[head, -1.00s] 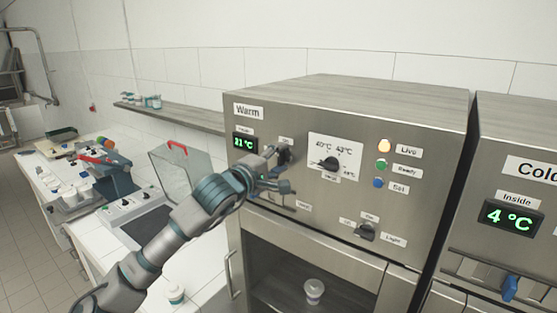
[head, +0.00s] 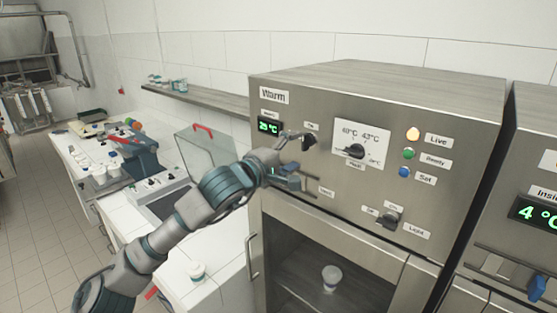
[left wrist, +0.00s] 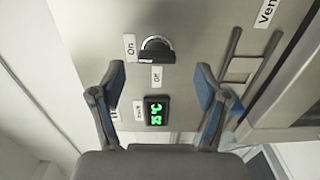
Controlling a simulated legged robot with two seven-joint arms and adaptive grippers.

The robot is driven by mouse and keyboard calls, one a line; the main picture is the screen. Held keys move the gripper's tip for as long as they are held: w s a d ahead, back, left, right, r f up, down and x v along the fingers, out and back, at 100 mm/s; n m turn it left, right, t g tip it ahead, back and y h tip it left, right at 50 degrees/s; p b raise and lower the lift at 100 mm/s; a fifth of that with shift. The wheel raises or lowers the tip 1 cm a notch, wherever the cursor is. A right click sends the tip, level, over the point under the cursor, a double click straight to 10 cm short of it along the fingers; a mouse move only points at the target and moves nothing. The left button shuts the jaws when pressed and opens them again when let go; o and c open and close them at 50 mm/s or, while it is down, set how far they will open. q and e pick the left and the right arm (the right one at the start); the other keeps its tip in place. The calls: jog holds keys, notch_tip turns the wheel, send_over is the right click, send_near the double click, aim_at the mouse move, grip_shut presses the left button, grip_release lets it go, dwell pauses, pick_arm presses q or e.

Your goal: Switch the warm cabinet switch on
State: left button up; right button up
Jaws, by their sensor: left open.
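The warm cabinet (head: 345,95) carries a label reading Warm. Its black rotary switch (head: 309,141) sits right of the green display (head: 270,125). In the left wrist view the switch (left wrist: 157,52) is a dark knob on a light round base, with an On label to its left and an Off label below it. The exact setting is hard to tell. My left gripper (head: 292,163) is in front of the panel by the switch. In the left wrist view its fingers are spread (left wrist: 160,83), with nothing between them, and the knob lies beyond the tips. My right gripper is out of view.
A temperature dial (head: 356,151), lit orange lamp (head: 413,134) and light switch (head: 387,218) are farther right on the panel. A rail (left wrist: 240,70) is beside the gripper. A cup (head: 331,277) stands inside the cabinet. The cold cabinet (head: 535,130) is at right.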

pick_arm(q)
jog(key=v, duration=0.7)
jog(key=shift+a, duration=0.25)
jog(key=shift+s+d+f, duration=0.1)
jog(key=shift+d+f, duration=0.05)
